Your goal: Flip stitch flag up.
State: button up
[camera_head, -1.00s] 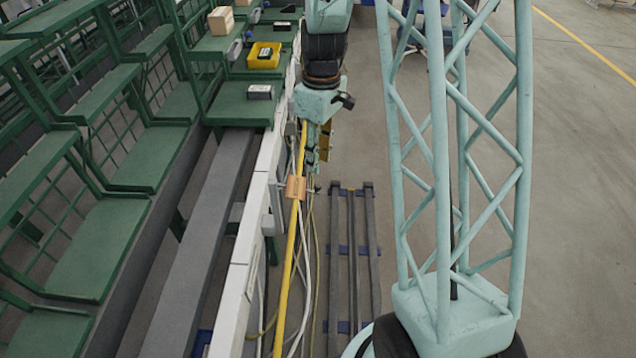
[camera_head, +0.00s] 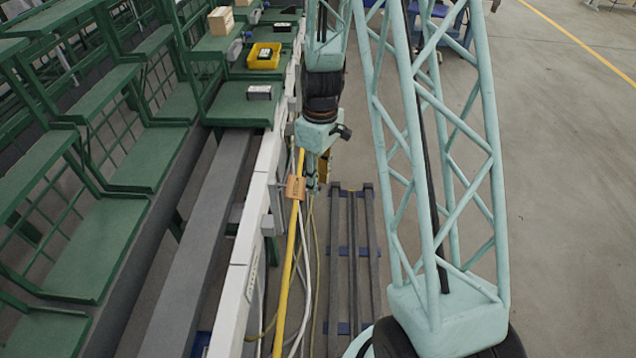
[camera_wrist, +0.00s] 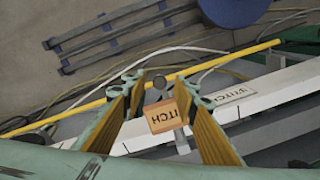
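The stitch flag (camera_head: 296,188) is a small orange tag that hangs in front of the yellow pipe in the head view. In the wrist view the flag (camera_wrist: 167,115) shows part of its dark lettering, upside down, between my two fingers. In the head view my gripper (camera_head: 318,178) points down just to the right of the flag. I cannot tell whether the fingertips reach as deep as the flag.
A white rail (camera_head: 236,290) runs along the bench, with a "STITCH" label (camera_wrist: 235,94) on it in the wrist view. The yellow pipe (camera_head: 286,270) and loose cables run beside it. A grey rack (camera_head: 352,260) lies on the floor. A yellow bin (camera_head: 264,56) stands on a green shelf.

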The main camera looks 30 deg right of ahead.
jog(key=shift+f, duration=0.25)
jog(key=shift+c, duration=0.9)
grip_shut()
jog(key=shift+w+a+r, duration=0.1)
jog(key=shift+w+r, duration=0.1)
jog(key=shift+r, duration=1)
jog(key=shift+w+a+r, duration=0.1)
jog(key=shift+a+r, duration=0.1)
jog(key=shift+r, duration=0.35)
jog(key=shift+c, duration=1.4)
grip_release()
jog(key=o, duration=0.5)
jog(key=shift+a, duration=0.35)
jog(key=shift+c, duration=0.2)
jog(key=shift+d, duration=0.15)
